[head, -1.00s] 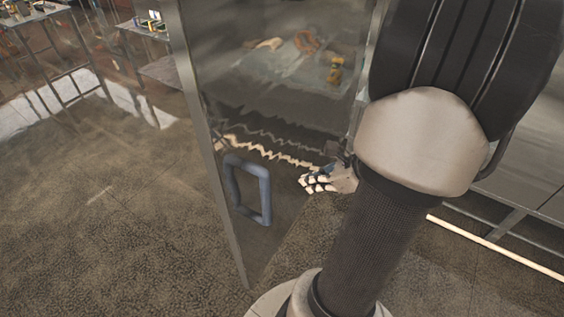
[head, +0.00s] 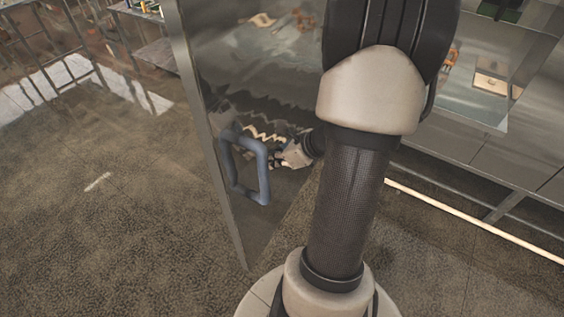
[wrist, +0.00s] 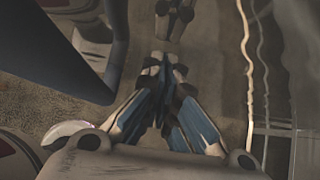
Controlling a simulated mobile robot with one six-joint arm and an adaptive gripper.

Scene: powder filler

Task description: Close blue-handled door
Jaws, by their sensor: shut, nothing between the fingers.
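The door (head: 215,95) is a tall glossy panel with a metal edge, standing open at an angle in the middle of the head view. Its blue handle (head: 232,170) is a rounded loop on the panel's lower part. My gripper (head: 275,162) is just right of the handle, partly overlapped by it in the picture; I cannot tell if they touch. In the wrist view, my gripper's fingers (wrist: 160,58) are together and empty. The handle (wrist: 60,62) fills the upper left there, beside the fingers. A reflection of the fingers shows at the top.
A metal bench (head: 462,155) with a glass-fronted compartment lies to the right, with a pale rail (head: 470,221) below it. Other tables (head: 150,50) stand at the upper left. The floor (head: 110,240) left of the door is clear.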

